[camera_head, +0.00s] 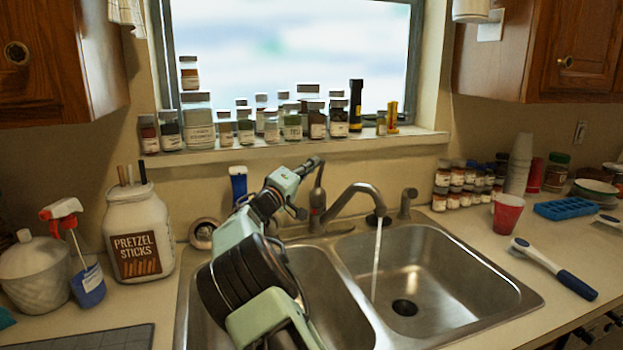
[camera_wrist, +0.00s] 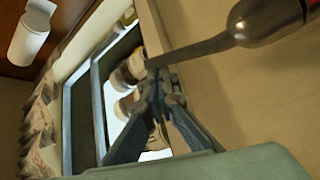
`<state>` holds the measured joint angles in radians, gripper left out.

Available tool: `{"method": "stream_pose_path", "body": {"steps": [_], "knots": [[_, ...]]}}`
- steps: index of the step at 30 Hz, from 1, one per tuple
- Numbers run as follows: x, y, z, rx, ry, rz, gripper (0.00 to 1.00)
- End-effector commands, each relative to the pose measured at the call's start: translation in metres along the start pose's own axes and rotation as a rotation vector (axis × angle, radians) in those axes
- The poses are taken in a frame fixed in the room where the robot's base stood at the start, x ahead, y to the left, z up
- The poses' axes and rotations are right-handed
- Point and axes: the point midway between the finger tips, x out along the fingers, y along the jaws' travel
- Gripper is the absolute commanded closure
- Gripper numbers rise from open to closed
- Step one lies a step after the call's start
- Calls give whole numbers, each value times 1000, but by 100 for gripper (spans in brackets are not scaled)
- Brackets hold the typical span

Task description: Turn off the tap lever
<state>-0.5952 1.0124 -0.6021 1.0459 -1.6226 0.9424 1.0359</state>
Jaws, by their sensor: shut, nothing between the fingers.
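The metal tap (camera_head: 350,197) stands behind the double sink, its spout over the right basin. A stream of water (camera_head: 377,255) runs from it. The tap lever (camera_head: 319,186) points upward from the tap body. In the wrist view the lever (camera_wrist: 255,22) comes in from the upper right, with its thin tip just by my fingertips. My gripper (camera_head: 314,163) is at the upper end of the lever. In the wrist view its fingers (camera_wrist: 157,80) are closed together with nothing between them. I cannot tell whether they touch the lever.
Several jars (camera_head: 290,126) line the window sill close behind my gripper. The pretzel jar (camera_head: 139,235) and a spray bottle (camera_head: 86,275) stand left of the sink. A red cup (camera_head: 507,214) and a blue-handled brush (camera_head: 553,268) are to the right. The right basin (camera_head: 435,280) is clear.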

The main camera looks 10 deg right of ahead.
Motion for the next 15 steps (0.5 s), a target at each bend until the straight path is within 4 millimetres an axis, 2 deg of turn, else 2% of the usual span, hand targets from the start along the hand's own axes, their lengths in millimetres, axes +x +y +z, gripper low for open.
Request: {"method": "stream_pose_path", "body": {"steps": [1, 15], "knots": [[-3, -9, 6, 19, 0, 12, 100], [-11, -5, 19, 171, 1, 101, 100]]}}
